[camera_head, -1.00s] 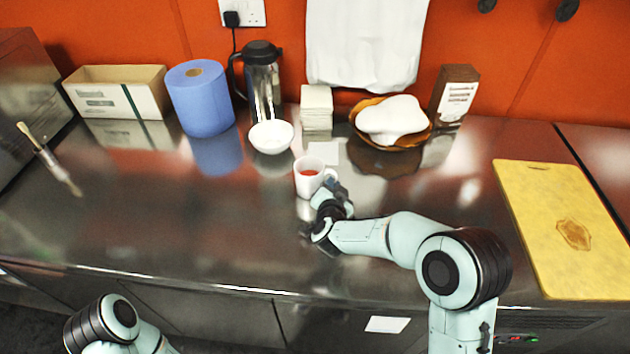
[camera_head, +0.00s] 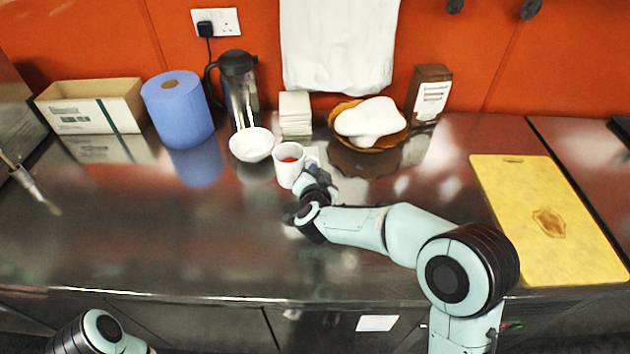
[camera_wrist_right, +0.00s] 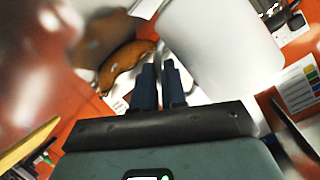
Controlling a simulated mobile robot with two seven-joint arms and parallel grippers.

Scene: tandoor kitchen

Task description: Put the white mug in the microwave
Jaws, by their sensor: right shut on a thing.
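The white mug (camera_head: 288,171), with something red inside, is upright in front of the stack of napkins. My right gripper (camera_head: 312,180) is shut on its handle side, at the mug's right. The mug appears held a little above the steel counter. In the right wrist view the mug (camera_wrist_right: 222,45) is a large white wall beside the dark fingers (camera_wrist_right: 160,82). Only a part of my left arm shows at the bottom left; its gripper is out of view. I see no clear microwave; a steel-sided box (camera_head: 16,120) is cut off at the left edge.
A white bowl (camera_head: 251,145) stands close to the mug. Behind are a carton (camera_head: 92,106), blue roll (camera_head: 178,110), flask (camera_head: 238,85), napkin stack (camera_head: 295,112) and basket (camera_head: 366,157). A yellow board (camera_head: 540,215) lies at right. The left front counter is clear.

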